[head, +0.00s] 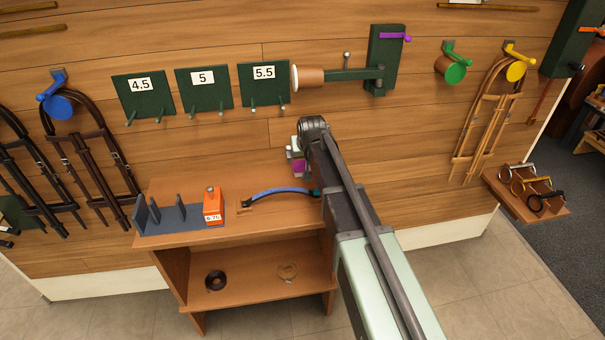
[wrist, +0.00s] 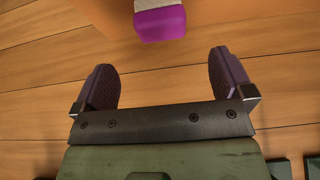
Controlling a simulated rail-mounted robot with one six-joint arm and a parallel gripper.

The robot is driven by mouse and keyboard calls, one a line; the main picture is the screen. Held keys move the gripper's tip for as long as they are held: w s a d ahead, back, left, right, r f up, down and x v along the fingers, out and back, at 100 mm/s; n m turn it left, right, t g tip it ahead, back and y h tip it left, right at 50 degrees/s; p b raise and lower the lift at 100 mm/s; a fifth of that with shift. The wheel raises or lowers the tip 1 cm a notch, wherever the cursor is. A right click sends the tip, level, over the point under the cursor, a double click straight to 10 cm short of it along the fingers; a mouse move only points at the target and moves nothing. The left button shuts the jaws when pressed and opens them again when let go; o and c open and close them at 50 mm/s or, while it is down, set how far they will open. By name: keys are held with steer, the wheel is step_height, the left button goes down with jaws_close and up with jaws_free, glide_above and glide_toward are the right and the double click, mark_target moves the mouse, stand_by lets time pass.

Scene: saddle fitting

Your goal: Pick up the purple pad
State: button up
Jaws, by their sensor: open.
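The purple pad (wrist: 160,24) shows at the top centre of the wrist view, a small block with a purple face and a whitish part above it. It lies beyond my gripper (wrist: 164,72), whose two dark fingers are spread apart with nothing between them. The pad is roughly centred between the fingers and not touched by them. In the head view, a purple patch that looks like the pad (head: 298,167) shows beside the end of my arm, near the back of the wooden bench. My arm hides most of my gripper there.
The bench top (head: 230,236) holds a grey slotted stand (head: 175,220), an orange 6.75 block (head: 213,207) and a blue curved strap (head: 275,192). Above are green numbered plates (head: 205,92) with pegs and a wall arm (head: 350,75) with a cylinder. Harnesses hang either side.

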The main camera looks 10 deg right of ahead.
mark_target(302, 164)
steer(key=b+x, duration=0.6)
steer(key=x, duration=0.3)
steer(key=shift+r, duration=0.2)
steer(key=shift+c, duration=0.2)
steer(key=c, duration=1)
